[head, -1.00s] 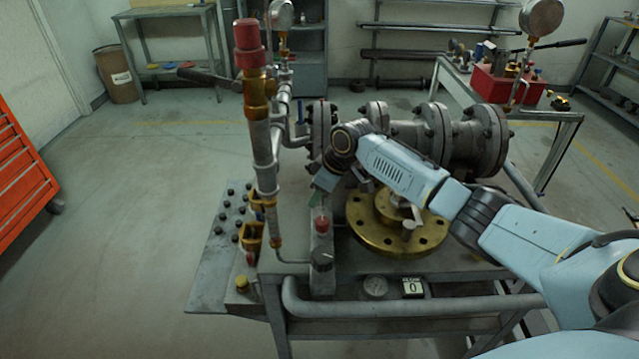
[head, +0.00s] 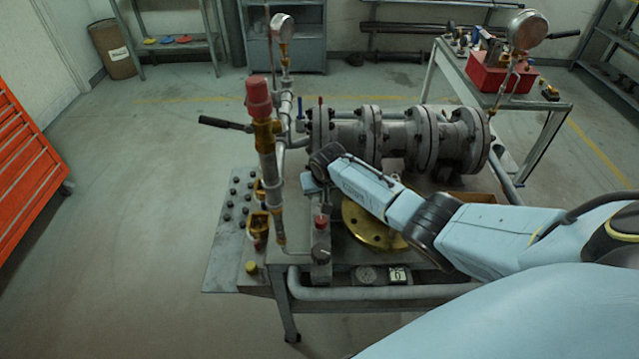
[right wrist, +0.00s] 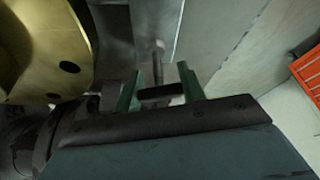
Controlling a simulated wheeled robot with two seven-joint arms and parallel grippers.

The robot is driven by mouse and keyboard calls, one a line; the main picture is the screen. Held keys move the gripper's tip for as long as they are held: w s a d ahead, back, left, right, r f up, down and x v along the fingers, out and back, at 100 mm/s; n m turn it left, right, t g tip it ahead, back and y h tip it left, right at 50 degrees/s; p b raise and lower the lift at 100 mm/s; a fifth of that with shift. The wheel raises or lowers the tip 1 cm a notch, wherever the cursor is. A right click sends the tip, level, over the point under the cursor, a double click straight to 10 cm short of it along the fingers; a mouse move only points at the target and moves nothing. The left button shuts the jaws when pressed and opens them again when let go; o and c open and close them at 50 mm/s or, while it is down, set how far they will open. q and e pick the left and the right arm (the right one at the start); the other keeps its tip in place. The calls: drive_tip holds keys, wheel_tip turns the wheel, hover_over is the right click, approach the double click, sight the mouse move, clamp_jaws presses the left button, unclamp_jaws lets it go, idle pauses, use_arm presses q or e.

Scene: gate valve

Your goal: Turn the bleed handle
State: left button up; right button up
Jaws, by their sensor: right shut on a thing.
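In the right wrist view, the two green fingers of my right gripper (right wrist: 160,90) stand on either side of a short dark bar, the bleed handle (right wrist: 160,93), and are shut on it. A thin grey stem (right wrist: 158,66) shows just beyond the bar. In the head view, my right gripper (head: 311,186) is at the left end of the valve bench, between the upright brass-and-grey pipe (head: 267,165) and the brass flange (head: 374,232). My wrist hides the handle there. My left gripper is not in view.
The grey flanged valve body (head: 400,140) lies behind my right arm. A red-capped fitting (head: 320,222) and a black knob (head: 321,256) stand just below the gripper. A small display (head: 398,275) reads 0. An orange tool cabinet (head: 30,160) is at the left; the floor between is clear.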

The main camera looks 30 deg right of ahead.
drive_tip(key=shift+d+r+m+h+p, duration=0.15)
drive_tip(key=shift+m+h+p, duration=0.4)
drive_tip(key=shift+m, duration=0.95)
drive_tip(key=o, duration=1)
drive_tip(key=shift+s+r, duration=0.15)
drive_tip(key=shift+r, duration=0.15)
drive_tip(key=shift+p+v, duration=1.95)
drive_tip(key=shift+v, duration=4.35)
